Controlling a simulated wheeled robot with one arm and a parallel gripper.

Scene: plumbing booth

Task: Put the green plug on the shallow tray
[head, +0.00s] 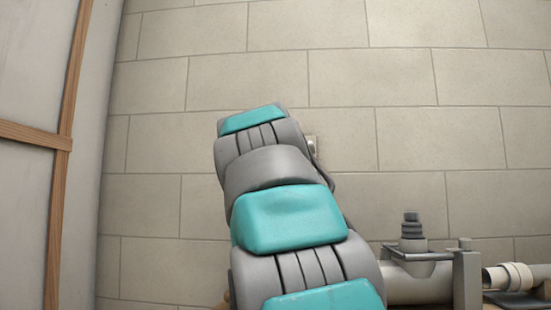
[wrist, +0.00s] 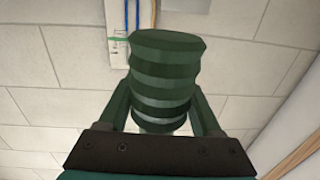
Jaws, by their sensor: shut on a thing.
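The green plug (wrist: 165,62) is a dark green ribbed cylinder, wide at its far end, in the middle of the wrist view. My gripper (wrist: 163,108) is shut on it, with one finger on each side. The plug's lower end is partly hidden behind the gripper body. In the head view my arm rises in front of the wall and hides the plug and gripper. The shallow tray is not seen in either view.
A grey ribbed fitting (head: 412,228) stands on a bracket above a grey pipe (head: 418,284) at lower right. A pale pipe end (head: 508,277) lies farther right. A wood-framed panel (head: 28,135) is at left. The tiled wall (head: 420,130) is largely bare.

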